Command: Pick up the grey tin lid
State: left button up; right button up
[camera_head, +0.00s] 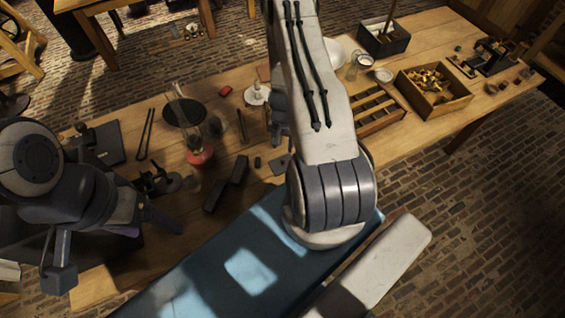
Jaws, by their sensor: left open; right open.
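A small pale grey disc (383,75), which looks like the tin lid, lies on the wooden table (235,150) beside a glass jar (354,70), to the right of my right arm. My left gripper (150,218) is open, at the lower left over the near side of the table, well away from the disc. My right gripper (281,132) is mostly hidden behind my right arm; its grey lower part shows at the arm's left side, over the table. I see nothing held in either gripper.
A wooden crate of brass pieces (433,90) and a slatted tray (378,110) stand on the right. A dark box (384,40) is behind. A red-based glass lamp (200,155) and dark blocks (227,184) are left of centre. A blue surface (245,270) is in front.

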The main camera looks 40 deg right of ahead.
jog(key=shift+s+f+b, duration=0.1)
jog(key=shift+f+b, duration=4.75)
jog(key=shift+f, duration=0.15)
jog(key=shift+r, duration=0.1)
grip_shut()
